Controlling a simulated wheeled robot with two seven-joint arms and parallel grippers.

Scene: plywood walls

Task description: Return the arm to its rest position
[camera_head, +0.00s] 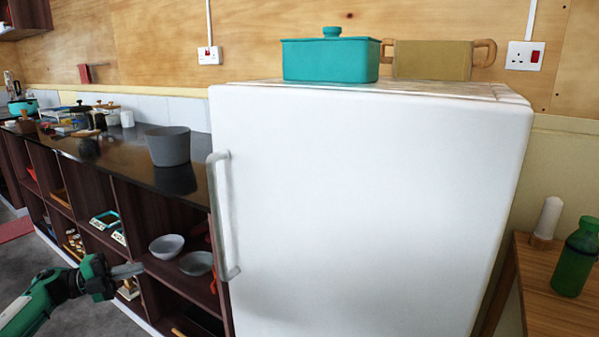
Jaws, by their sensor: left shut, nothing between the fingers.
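My left gripper (128,270) is at the lower left, on a green arm that comes in from the left edge. Its fingers are shut and hold nothing. They point right, toward the open shelves below the counter, and look apart from the fridge handle (219,215). My right gripper is not in view.
A white fridge (370,200) fills the middle, with a teal lidded pot (330,60) and a tan pot (433,60) on top. A grey bowl (168,146) stands on the dark counter (125,150). At right, a wooden table (545,312) bears a green bottle (576,262).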

